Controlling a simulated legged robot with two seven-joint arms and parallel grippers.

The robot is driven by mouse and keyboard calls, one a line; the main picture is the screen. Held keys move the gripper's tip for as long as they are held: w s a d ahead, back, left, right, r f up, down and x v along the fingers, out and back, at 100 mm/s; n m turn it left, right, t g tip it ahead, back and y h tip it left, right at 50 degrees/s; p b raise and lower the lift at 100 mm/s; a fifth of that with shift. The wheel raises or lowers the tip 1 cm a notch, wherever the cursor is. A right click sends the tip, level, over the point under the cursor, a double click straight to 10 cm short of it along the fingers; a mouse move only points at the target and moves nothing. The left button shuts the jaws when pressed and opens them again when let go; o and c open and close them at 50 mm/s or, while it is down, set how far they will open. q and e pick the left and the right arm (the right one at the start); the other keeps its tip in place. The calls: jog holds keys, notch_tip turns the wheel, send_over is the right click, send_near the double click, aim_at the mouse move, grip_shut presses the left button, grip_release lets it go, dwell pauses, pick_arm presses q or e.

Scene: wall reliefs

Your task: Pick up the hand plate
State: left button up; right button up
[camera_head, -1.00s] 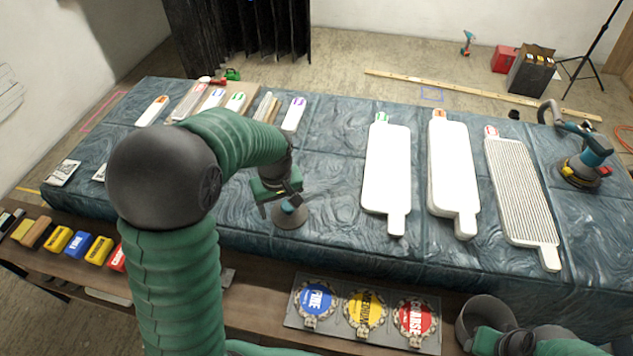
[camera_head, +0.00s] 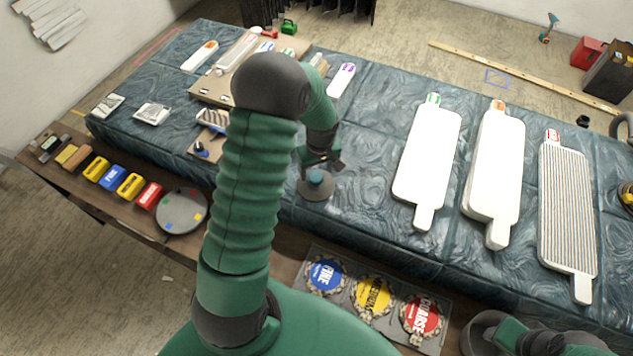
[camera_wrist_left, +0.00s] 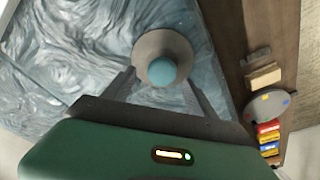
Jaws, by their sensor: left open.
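The hand plate is most likely the small round grey disc (camera_head: 313,190) with a teal knob on top. It lies flat near the front edge of the blue cloth-covered table (camera_head: 360,130). My left gripper (camera_head: 320,163) is just above and behind its knob in the head view. In the left wrist view, the plate (camera_wrist_left: 180,44) and its knob lie just beyond and between the spread fingers of my left gripper (camera_wrist_left: 165,82). The gripper is open and empty; whether a finger touches the knob I cannot tell. My right gripper is not in view; part of my right arm shows at bottom right.
White paddle-shaped boards (camera_head: 428,160) lie to the right. A wooden shelf (camera_head: 235,243) along the front holds coloured blocks (camera_head: 112,178), a round grey tray (camera_head: 181,213) and a panel of round discs (camera_head: 372,297). Bare cloth surrounds the plate.

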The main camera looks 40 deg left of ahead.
aim_at(316, 176)
pick_arm(q)
notch_tip(316, 176, down, 4)
jog(key=shift+s+a+r, duration=0.1)
jog(key=shift+w+f, duration=0.2)
jog(key=shift+f, duration=0.05)
jog(key=shift+s+r, duration=0.1)
grip_shut()
